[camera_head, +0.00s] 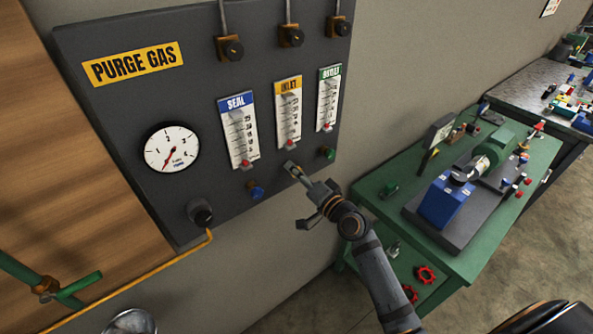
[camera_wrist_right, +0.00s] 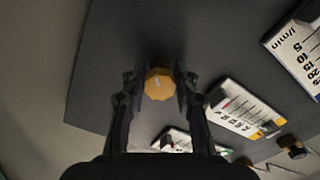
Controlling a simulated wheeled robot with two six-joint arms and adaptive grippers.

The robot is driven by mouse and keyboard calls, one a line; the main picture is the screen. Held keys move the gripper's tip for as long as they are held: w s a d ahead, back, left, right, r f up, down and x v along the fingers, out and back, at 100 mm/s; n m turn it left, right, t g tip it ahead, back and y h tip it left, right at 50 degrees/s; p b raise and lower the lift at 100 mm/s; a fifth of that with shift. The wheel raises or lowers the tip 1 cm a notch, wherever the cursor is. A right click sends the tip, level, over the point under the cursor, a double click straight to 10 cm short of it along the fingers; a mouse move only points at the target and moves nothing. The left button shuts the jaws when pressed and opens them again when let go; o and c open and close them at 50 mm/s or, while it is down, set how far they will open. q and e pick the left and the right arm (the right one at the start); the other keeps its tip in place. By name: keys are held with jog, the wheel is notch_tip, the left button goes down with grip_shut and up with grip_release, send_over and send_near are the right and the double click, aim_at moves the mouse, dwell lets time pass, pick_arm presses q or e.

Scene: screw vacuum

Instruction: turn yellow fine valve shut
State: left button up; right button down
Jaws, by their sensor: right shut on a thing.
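The yellow fine valve is a faceted yellow knob (camera_wrist_right: 158,85) on the dark panel, with a pale mark on its face, in the right wrist view. My right gripper (camera_wrist_right: 157,80) is shut on it, one finger on each side. In the head view my right gripper (camera_head: 292,169) reaches the panel below the yellow-labelled INLET flow meter (camera_head: 288,112) and mostly hides the knob. My left gripper is not in view.
A blue knob (camera_head: 255,190) sits left of my right gripper under the SEAL meter (camera_head: 239,130). A green knob (camera_head: 327,153) sits right under the OUTLET meter (camera_head: 328,98). A pressure gauge (camera_head: 171,151) is farther left. A green workbench (camera_head: 385,195) stands to the right.

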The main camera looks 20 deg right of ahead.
jog(key=m+p, duration=0.1)
jog(key=m, duration=0.4)
jog(key=shift+m+p, duration=0.3)
jog(key=shift+p, duration=0.1)
jog(key=shift+m+p, duration=0.55)
jog(key=shift+m, duration=1.15)
jog(key=c, duration=1)
grip_release()
jog(key=v, duration=0.7)
jog(key=shift+s+d, duration=0.1)
jog(key=shift+s, duration=0.15)
